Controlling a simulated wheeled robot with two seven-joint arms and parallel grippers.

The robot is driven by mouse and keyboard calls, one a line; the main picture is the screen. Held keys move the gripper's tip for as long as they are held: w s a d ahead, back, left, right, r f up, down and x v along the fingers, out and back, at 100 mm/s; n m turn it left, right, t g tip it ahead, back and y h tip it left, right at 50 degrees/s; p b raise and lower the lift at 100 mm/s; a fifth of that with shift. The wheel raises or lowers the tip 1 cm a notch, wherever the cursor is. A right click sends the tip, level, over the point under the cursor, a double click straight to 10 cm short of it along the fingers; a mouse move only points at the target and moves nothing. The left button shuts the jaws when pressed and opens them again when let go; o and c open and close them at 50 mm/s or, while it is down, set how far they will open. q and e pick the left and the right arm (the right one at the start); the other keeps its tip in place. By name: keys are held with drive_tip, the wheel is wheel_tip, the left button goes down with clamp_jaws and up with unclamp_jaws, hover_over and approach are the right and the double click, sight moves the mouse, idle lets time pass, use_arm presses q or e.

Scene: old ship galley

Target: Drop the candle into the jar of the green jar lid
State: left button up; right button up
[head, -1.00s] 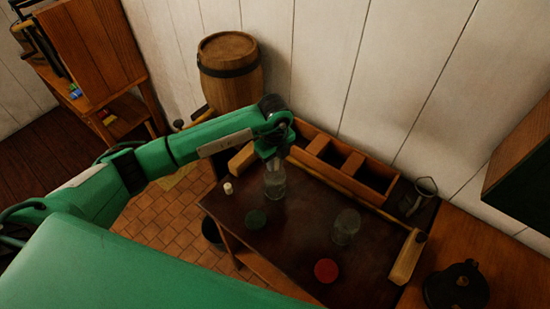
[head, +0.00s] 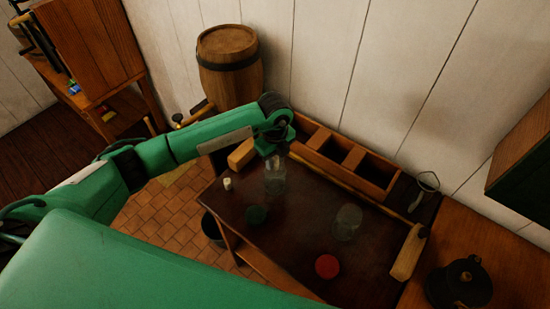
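The candle (head: 227,183) looks like a small pale stub at the left edge of the dark table (head: 293,238). A clear glass jar (head: 275,182) stands behind the green jar lid (head: 256,214), which lies flat on the table. A second clear glass jar (head: 347,223) stands farther right, with a red lid (head: 326,266) in front of it. My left gripper (head: 273,159) points down at the mouth of the jar behind the green lid. Its fingertips are too small and dark to show whether they are open or hold anything. My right gripper is not in view.
A wooden compartment box (head: 340,160) runs along the table's back edge, with a wooden block (head: 241,154) at its left. A metal cup (head: 426,187) and a wooden board (head: 407,252) are at the right. The table's middle is mostly clear.

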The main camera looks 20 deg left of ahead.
use_arm(q)
drive_tip(key=o, duration=0.3)
drive_tip(key=shift+r, duration=0.1)
drive_tip(key=shift+r+b, duration=0.3)
drive_tip(key=shift+r, duration=0.05)
drive_tip(key=shift+r+b, duration=2.15)
drive_tip(key=shift+r, duration=4.3)
